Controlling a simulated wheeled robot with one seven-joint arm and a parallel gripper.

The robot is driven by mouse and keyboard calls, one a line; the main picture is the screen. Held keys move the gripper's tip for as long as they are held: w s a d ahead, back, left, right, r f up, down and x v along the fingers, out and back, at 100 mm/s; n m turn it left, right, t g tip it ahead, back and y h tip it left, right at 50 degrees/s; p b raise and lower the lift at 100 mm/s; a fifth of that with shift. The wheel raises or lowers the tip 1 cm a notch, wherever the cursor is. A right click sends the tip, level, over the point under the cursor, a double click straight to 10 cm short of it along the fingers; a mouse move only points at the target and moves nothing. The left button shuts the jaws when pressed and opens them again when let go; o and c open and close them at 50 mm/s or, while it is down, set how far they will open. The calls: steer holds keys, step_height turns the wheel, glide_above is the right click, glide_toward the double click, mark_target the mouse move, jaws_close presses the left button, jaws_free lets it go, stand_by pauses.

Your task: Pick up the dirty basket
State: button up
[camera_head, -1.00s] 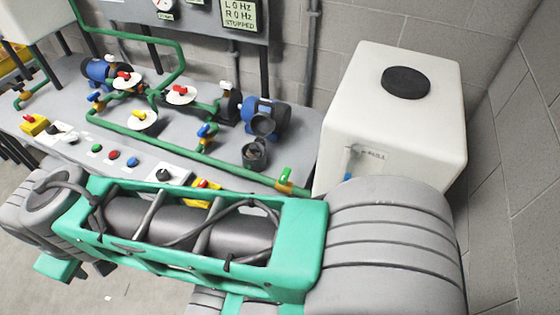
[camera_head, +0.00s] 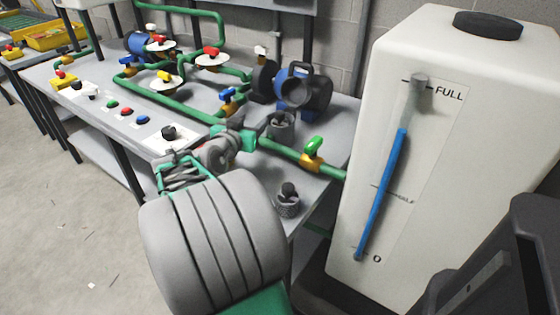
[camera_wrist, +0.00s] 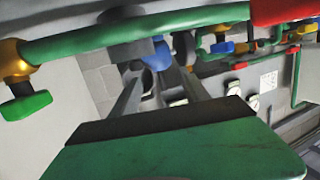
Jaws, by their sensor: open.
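A small dark mesh basket with a black knob on top (camera_head: 288,205) stands upright at the near right corner of the grey bench. A second grey cup-like part (camera_head: 281,126) sits farther back, beside the blue pump (camera_head: 303,90) with its dark round opening; I cannot tell which holds dirt. My gripper (camera_head: 236,138) reaches over the bench, left of both, near the green pipe; my arm partly hides it. In the wrist view my gripper (camera_wrist: 158,65) shows two grey fingers spread apart with nothing held. No basket can be made out there.
A green pipe with a green-handled valve (camera_head: 313,152) runs along the bench between the two small parts. A tall white tank (camera_head: 400,150) with a blue level tube stands close on the right. Buttons and a knob (camera_head: 168,132) line the front left.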

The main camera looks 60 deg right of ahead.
mark_target(278, 115)
steer(key=shift+m+g+h, duration=0.5)
steer(key=shift+g+h, duration=0.2)
steer(key=shift+h, duration=0.2)
steer(key=s+d, duration=0.1)
steer(key=s+d+f+b, duration=0.1)
steer(key=s+d, duration=0.1)
steer(key=d, duration=0.1)
steer(key=shift+s+f, duration=0.4)
steer(key=d+b, duration=0.1)
steer(key=d, duration=0.5)
steer(key=shift+d+f, duration=0.1)
steer(key=shift+d, duration=0.3)
jaws_close()
